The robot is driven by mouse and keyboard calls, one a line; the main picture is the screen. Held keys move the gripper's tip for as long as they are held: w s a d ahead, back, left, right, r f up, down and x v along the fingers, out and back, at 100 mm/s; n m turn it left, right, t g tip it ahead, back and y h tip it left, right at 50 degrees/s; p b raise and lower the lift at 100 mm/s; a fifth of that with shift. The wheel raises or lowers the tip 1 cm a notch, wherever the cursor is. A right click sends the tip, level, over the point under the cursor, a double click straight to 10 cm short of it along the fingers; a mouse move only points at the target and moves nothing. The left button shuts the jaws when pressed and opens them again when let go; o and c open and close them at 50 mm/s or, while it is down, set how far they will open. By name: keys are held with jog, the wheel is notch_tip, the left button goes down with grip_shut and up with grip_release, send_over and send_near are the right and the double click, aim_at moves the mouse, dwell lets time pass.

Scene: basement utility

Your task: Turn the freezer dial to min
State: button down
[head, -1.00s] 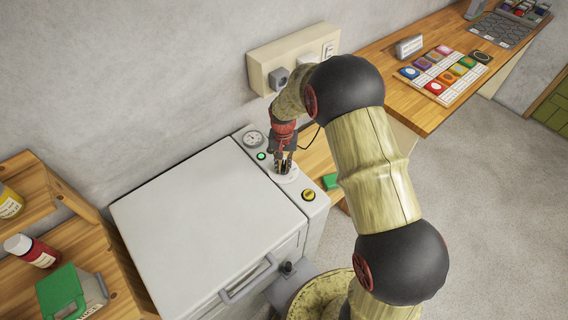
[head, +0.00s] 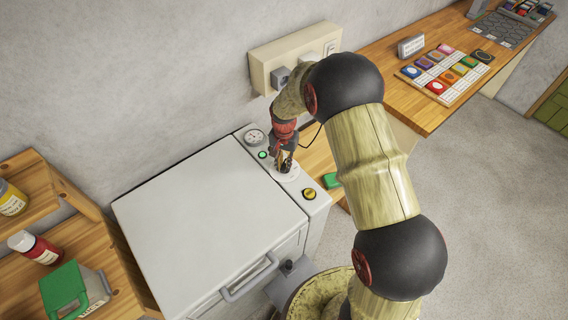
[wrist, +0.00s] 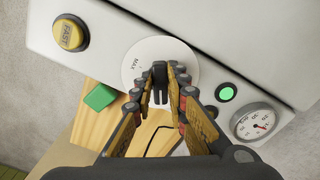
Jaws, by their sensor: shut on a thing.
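The freezer (head: 205,215) is a white chest with its lid down. On its right-hand panel is the freezer dial, a white disc (head: 292,177) with a dark knob. In the wrist view the dial's disc (wrist: 150,50) shows the word MAX on its left part, and the dark bar-shaped knob (wrist: 160,78) stands between my fingers. My gripper (head: 286,165) points down at the dial. In the wrist view my gripper (wrist: 163,80) is shut on the knob. The min mark is not visible, being hidden or out of sight behind the fingers.
On the same panel are a yellow FAST button (wrist: 70,33), a green light (wrist: 226,92) and a round gauge (wrist: 256,122). A green block (head: 331,181) lies on wood beside the freezer. A wall socket box (head: 290,62) is behind my arm. Shelves with bottles stand left.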

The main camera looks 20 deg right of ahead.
aim_at(284, 165)
jog(key=c, duration=1.8)
grip_release()
jog(key=shift+o, duration=0.2)
notch_tip(284, 165, up, 12)
